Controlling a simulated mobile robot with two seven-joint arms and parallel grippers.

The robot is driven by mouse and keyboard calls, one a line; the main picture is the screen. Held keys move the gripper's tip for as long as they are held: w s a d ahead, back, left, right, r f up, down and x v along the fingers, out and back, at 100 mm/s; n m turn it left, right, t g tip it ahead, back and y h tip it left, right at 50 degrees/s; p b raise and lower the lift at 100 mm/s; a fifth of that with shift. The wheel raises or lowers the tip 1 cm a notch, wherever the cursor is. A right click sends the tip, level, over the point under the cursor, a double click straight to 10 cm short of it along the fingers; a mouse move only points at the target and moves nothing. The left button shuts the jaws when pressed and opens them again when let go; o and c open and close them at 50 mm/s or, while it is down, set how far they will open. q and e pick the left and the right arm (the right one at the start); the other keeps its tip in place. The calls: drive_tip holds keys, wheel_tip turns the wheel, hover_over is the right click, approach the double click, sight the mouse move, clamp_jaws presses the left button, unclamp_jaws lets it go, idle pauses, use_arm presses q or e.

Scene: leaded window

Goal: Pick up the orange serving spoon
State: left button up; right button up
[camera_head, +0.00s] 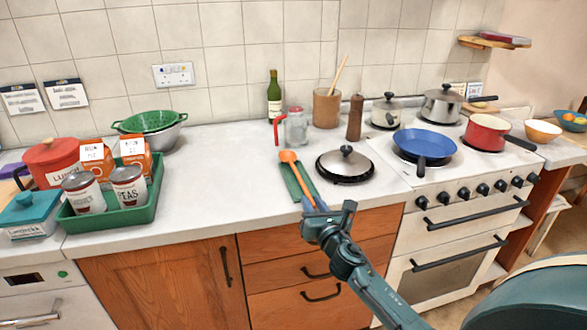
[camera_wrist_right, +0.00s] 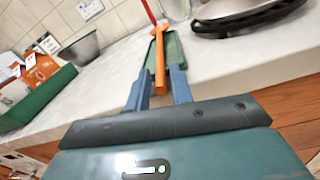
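The orange serving spoon (camera_head: 292,162) lies on a narrow green rest (camera_head: 298,184) near the counter's front edge, bowl end toward the wall. My right gripper (camera_head: 316,203) is at the near end of the spoon and the rest. In the right wrist view the spoon's orange handle (camera_wrist_right: 160,70) runs between the two blue fingers of the right gripper (camera_wrist_right: 161,74). The fingers are apart, with gaps visible beside the handle. I cannot tell whether either finger touches it. My left gripper is not in view.
A lidded dark pan (camera_head: 346,164) sits just right of the spoon. A green tray (camera_head: 107,215) with cans and cartons is at left. The counter between tray and spoon is clear. The stove (camera_head: 459,195) is at right.

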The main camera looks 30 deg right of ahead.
clamp_jaws()
idle(1.3)
